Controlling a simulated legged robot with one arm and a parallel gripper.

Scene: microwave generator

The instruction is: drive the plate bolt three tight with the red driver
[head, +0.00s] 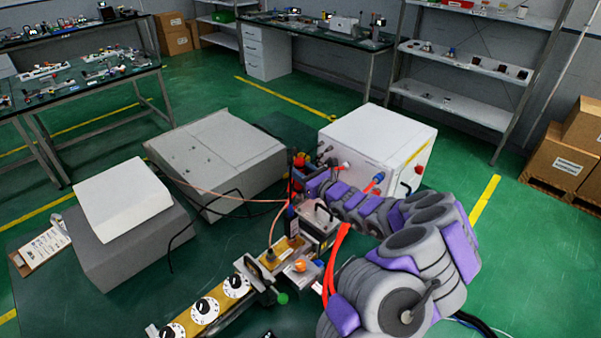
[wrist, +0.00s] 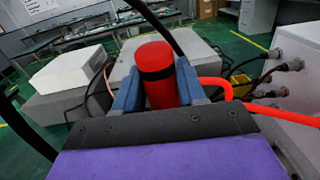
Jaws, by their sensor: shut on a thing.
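My gripper (wrist: 160,92) is shut on the red driver (wrist: 157,72), with one blue-grey finger on each side of its thick red handle. A dark band runs around the handle. The driver's tip is hidden in the wrist view. In the head view my gripper (head: 303,172) is above the far end of the metal assembly (head: 315,222), beside the white cabinet. The driver is small and partly hidden there. I cannot tell whether its tip touches anything. Plate bolt three cannot be made out in either view.
A brass strip with black-and-white dials (head: 207,309) runs to the lower left. A white cabinet (head: 375,150) with connectors stands close behind my arm. Grey boxes (head: 220,155) stand left. Red hose (head: 338,255) and black cables (head: 185,232) cross nearby. Open green floor lies beyond.

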